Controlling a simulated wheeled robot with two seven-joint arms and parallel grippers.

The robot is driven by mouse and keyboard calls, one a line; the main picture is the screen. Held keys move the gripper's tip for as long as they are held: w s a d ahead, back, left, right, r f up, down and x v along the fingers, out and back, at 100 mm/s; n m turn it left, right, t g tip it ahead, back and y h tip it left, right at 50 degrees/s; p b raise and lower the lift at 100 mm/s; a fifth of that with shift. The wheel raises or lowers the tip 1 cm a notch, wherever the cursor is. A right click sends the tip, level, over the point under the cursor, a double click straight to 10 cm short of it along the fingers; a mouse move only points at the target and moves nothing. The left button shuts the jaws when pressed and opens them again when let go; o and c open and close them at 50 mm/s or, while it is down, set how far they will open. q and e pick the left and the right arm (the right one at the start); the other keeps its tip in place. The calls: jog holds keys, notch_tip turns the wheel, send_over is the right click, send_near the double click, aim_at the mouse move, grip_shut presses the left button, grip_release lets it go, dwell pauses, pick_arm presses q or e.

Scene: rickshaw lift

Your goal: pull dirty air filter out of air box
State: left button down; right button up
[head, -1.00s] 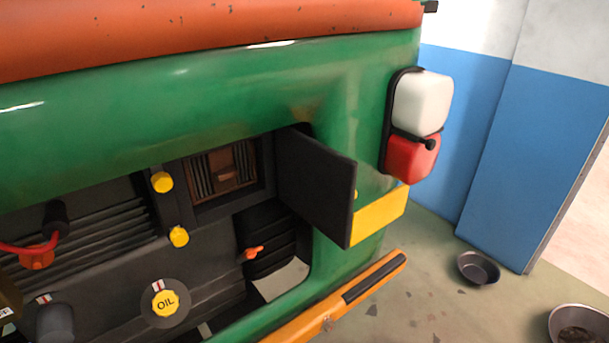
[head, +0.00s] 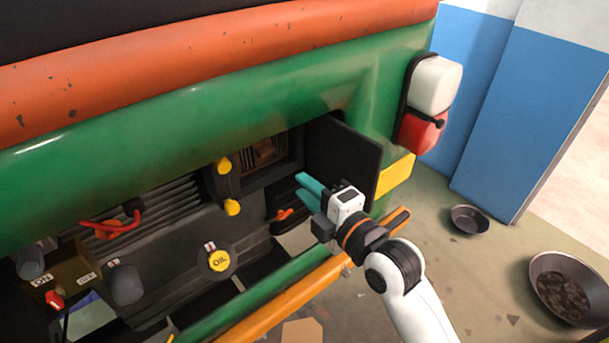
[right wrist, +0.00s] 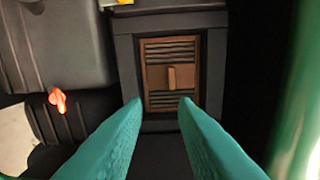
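The dirty air filter (head: 266,152) is a brown, ribbed panel inside the dark air box (head: 284,174). In the right wrist view the filter (right wrist: 170,76) faces me, with a small raised brown tab (right wrist: 181,77) at its middle, and the air box frame (right wrist: 126,68) surrounds it. The air box door (head: 345,160) stands open to the right. My right gripper (head: 304,186) has teal fingers and is in front of and below the box. Its fingers (right wrist: 158,101) are apart with nothing between them, short of the filter. My left gripper is out of view.
Yellow knobs (head: 232,207) sit left of the box, and an orange lever (head: 284,214) below it. The green body edge (head: 262,296) and orange bumper (head: 285,298) run beneath. Metal bowls (head: 469,219) lie on the floor at right.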

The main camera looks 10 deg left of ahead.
aim_at(269, 153)
jog(key=shift+n+y, duration=0.3)
jog(key=shift+n, duration=0.2)
jog(key=x, duration=0.3)
jog(key=r+b+x, duration=0.1)
jog(key=x, duration=0.3)
jog(key=b+x, duration=0.1)
jog(key=x, duration=0.2)
jog(key=shift+s+a+r, duration=0.1)
jog(key=shift+a+r, duration=0.15)
jog(key=shift+a, duration=0.1)
grip_shut()
